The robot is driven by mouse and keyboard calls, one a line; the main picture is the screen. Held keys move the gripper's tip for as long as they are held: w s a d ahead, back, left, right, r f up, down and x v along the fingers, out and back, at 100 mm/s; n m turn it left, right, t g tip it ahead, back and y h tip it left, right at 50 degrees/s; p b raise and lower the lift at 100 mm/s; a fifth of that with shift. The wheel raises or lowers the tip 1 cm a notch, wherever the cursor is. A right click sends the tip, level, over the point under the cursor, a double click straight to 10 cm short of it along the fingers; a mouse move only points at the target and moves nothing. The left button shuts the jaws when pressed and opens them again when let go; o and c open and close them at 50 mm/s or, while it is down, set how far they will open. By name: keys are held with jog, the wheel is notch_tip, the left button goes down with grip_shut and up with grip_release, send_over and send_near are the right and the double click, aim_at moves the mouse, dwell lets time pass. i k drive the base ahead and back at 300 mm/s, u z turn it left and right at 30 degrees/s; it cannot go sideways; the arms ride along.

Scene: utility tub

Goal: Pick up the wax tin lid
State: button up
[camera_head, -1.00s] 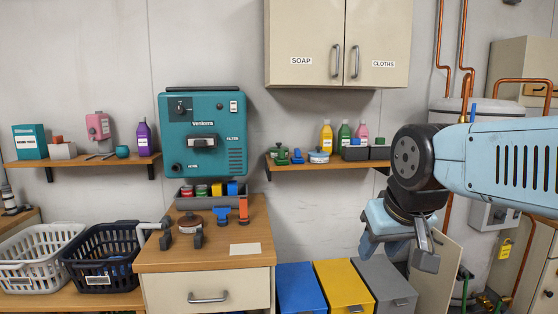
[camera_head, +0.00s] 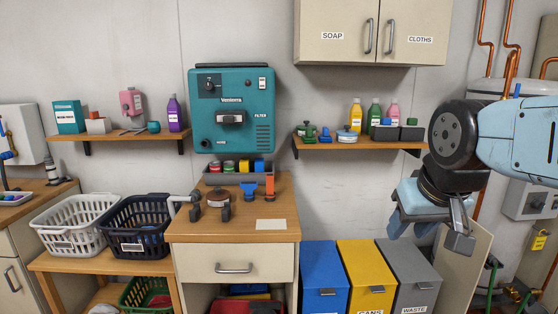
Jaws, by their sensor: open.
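A flat round dark red-brown tin or lid (camera_head: 217,200) lies on the wooden counter (camera_head: 190,229), between two small dark blocks. It may be the wax tin lid, but it is too small to tell. A round white and blue tin (camera_head: 346,136) stands on the right wall shelf. My gripper (camera_head: 430,230) hangs from the arm at the right, pointing down, open and empty. It is in front of the grey waste bin and well to the right of the counter, apart from both round things.
A bin with coloured items (camera_head: 236,176), a blue tool (camera_head: 249,191) and an orange tool (camera_head: 270,186) are at the counter's back. A dark basket (camera_head: 138,240) stands left. Blue (camera_head: 322,270), yellow (camera_head: 368,262) and grey (camera_head: 407,262) bins stand right.

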aim_at(217, 194)
jog(key=k, duration=0.65)
jog(key=u, duration=0.35)
jog(key=i, duration=0.9)
jog(key=u, duration=0.8)
jog(key=i, duration=1.2)
